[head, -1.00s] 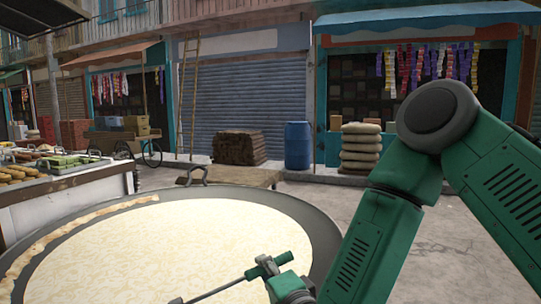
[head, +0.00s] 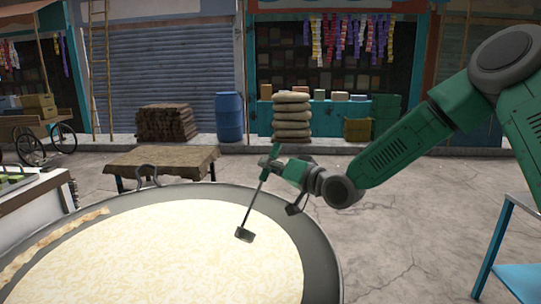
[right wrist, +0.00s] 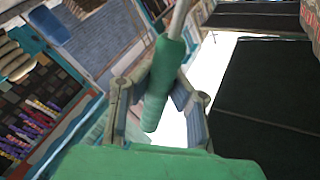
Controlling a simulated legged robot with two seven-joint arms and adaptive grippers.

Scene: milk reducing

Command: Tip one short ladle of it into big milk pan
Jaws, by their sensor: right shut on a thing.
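The big milk pan (head: 316,255) is wide and dark-rimmed and fills the lower left of the head view, with pale creamy milk (head: 150,255) in it. My right gripper (head: 280,166) is at the pan's far right rim, shut on the green handle of the short ladle (head: 254,208). The ladle's thin rod slants down to a small grey cup over the right part of the milk. I cannot tell what is in the cup or whether it touches the milk. The right wrist view shows the green ladle handle (right wrist: 160,85) between both fingers. My left gripper is out of view.
A low wooden table (head: 165,160) stands behind the pan. A blue metal stand (head: 515,268) is at the lower right. A white counter (head: 40,205) is at the left edge. Ground right of the pan is clear. A blue barrel (head: 229,117) and stacked sacks (head: 291,118) stand by the shopfronts.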

